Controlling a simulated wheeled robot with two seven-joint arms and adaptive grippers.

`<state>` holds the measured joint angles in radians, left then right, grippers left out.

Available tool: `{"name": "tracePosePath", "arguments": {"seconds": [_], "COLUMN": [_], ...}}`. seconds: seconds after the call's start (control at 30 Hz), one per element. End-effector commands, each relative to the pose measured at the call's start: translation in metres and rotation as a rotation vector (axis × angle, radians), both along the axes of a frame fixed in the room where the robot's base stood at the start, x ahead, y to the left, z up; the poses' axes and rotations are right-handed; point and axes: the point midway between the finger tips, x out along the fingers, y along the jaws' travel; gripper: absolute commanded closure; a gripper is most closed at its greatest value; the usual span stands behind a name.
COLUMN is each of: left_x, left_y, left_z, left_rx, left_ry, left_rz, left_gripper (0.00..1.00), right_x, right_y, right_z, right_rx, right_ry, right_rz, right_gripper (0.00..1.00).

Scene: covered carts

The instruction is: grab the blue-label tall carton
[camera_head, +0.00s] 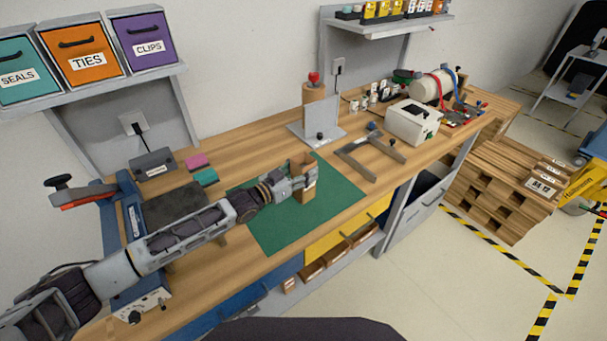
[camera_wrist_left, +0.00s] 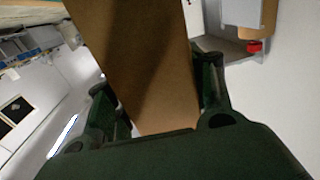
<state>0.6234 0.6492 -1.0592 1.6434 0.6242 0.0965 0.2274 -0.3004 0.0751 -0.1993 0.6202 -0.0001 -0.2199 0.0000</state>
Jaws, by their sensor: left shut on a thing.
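A tall brown carton (camera_head: 306,194) is upright over the green mat (camera_head: 270,228) on the wooden workbench. I cannot tell whether its base touches the mat. My left gripper (camera_head: 301,180) reaches in from the left and is shut on this carton. In the left wrist view the plain brown carton (camera_wrist_left: 145,60) fills the space between the two dark fingers (camera_wrist_left: 155,108). A small pale patch shows on it in the head view, but no blue label can be made out. My right gripper is not in view.
A grey upright plate (camera_head: 318,135) with a red-topped cylinder (camera_head: 314,90) stands behind the mat. A grey frame (camera_head: 370,158) and white box (camera_head: 413,122) lie to the right. Teal and pink blocks (camera_head: 200,168) lie left.

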Motion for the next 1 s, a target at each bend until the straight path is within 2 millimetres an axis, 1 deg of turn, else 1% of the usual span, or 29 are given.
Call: {"name": "tracePosePath", "arguments": {"seconds": [0.17,0.27,0.6,0.7,0.83,1.0], "left_x": [0.000,0.000,0.000,0.000,0.000,0.000], "left_y": [0.000,0.000,0.000,0.000,0.000,0.000], "left_z": [0.013,0.025,0.074,0.086,0.095,0.100], "left_rx": [-0.002,-0.002,-0.002,-0.002,-0.002,-0.001], "left_ry": [-0.004,-0.006,-0.006,-0.003,-0.003,-0.002], "left_rz": [-0.001,0.000,-0.001,0.000,0.000,0.000], "left_gripper": [0.82,0.82,0.82,0.82,0.82,0.82], "right_x": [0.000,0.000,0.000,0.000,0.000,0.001], "right_y": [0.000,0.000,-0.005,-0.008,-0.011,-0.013], "right_z": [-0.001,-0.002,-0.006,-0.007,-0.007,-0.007], "right_rx": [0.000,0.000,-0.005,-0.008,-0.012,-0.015], "right_ry": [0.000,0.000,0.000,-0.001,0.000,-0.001], "right_rz": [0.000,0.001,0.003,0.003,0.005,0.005], "right_gripper": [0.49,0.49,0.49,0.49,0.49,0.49]}}
